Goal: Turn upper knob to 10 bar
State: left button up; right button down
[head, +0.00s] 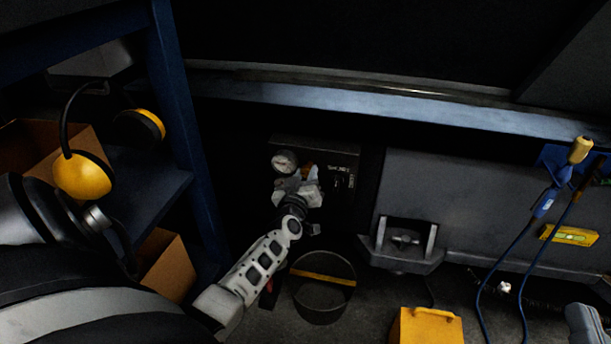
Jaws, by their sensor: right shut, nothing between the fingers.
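A dark valve panel (338,165) with white lettering stands low at the back, left of centre. A round white-faced gauge (284,163) sits at its upper left; its needle reading is too small to tell. My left gripper (299,185) is at the panel, just below and right of the gauge. It covers the knob area, so neither the knobs nor any contact with them can be made out. A small orange-brown part (309,170) shows beside its fingers. Part of my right gripper (588,324) shows at the lower right edge, shut and away from the panel.
A blue shelf (172,90) with yellow earmuffs (83,175) and cardboard boxes stands close on the left. A round dark bucket (323,302) and a yellow box (427,326) stand on the floor. Blue hoses (512,245) hang on the right.

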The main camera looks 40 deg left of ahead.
pick_arm(q)
jog(key=shift+p, duration=0.3)
jog(key=shift+r+m+p, duration=0.15)
jog(key=shift+m+p, duration=0.7)
jog(key=shift+m, duration=0.25)
jog(key=shift+m+p, duration=0.3)
jog(key=m+p, duration=0.2)
jog(key=m, duration=0.2)
jog(key=shift+d+m+p, duration=0.1)
jog(key=shift+m+p, duration=0.35)
jog(key=shift+m, duration=0.45)
pick_arm(e)
jog(key=shift+s+f+m+g+h, duration=0.15)
jog(key=shift+s+f+g+h, duration=0.2)
jog(key=shift+f+g, duration=0.3)
jog(key=shift+s+f+m+g+h, duration=0.25)
jog(key=shift+f+g, duration=0.25)
jog(key=shift+f, duration=0.3)
jog(key=shift+s+f+m+g+h, duration=0.1)
jog(key=shift+s+f+g+h, duration=0.3)
jog(key=shift+f+g, duration=0.25)
pick_arm(q)
jog(key=shift+f, duration=0.2)
pick_arm(e)
jog(key=shift+f, duration=0.25)
pick_arm(q)
jog(key=o, duration=1)
